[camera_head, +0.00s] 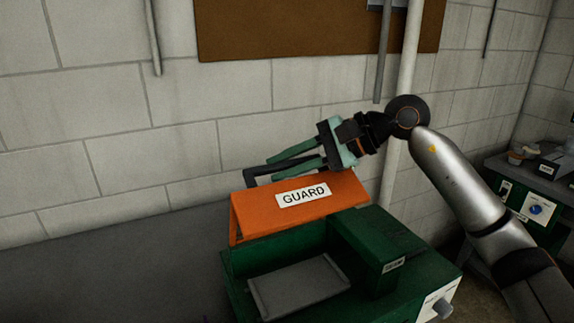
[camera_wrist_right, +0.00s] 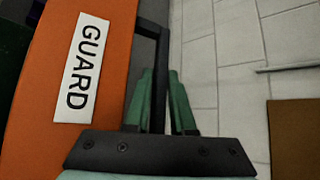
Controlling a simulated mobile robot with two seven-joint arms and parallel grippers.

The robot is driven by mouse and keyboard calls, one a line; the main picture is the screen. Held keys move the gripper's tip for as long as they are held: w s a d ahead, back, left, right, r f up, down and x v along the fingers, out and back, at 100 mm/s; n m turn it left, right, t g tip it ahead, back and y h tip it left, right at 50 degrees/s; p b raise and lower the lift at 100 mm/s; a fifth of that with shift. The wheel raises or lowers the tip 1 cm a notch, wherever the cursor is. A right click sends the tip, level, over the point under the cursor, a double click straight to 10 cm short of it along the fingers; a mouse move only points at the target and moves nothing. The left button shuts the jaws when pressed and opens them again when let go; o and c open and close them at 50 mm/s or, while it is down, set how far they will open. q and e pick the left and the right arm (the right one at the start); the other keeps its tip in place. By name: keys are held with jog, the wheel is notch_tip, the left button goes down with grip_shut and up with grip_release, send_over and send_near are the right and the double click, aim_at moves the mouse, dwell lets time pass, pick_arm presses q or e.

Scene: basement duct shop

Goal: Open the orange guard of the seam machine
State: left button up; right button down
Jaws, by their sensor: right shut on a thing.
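The orange guard (camera_head: 258,212), with a white GUARD label, stands tilted up over the green seam machine (camera_head: 390,234). An opening with a grey plate (camera_head: 298,285) shows beneath it. A black bar handle (camera_head: 256,172) is on the guard's far upper edge. My right gripper (camera_head: 272,168) is at this handle with its green fingers on either side of it, shut on it. In the right wrist view the handle (camera_wrist_right: 158,75) runs between the fingers, beside the orange guard (camera_wrist_right: 105,60). My left gripper is in neither view.
A block wall with a brown board (camera_head: 300,30) and a pale vertical pipe (camera_head: 404,70) stands close behind the machine. A grey surface (camera_head: 120,270) lies clear to the left. Another green machine (camera_head: 535,195) is at the far right.

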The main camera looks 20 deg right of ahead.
jog(key=w+f+m+g+h, duration=0.1)
jog(key=w+m+g, duration=0.2)
jog(key=w+g, duration=0.2)
jog(key=w, duration=0.3)
jog(key=shift+w+a+f, duration=0.15)
jog(key=shift+w, duration=0.2)
jog(key=shift+f, duration=0.15)
dwell(0.4)
jog(key=c, duration=0.9)
grip_release()
jog(key=shift+w, duration=0.15)
jog(key=shift+o, duration=0.3)
jog(key=shift+p, duration=0.3)
jog(key=shift+r, duration=0.25)
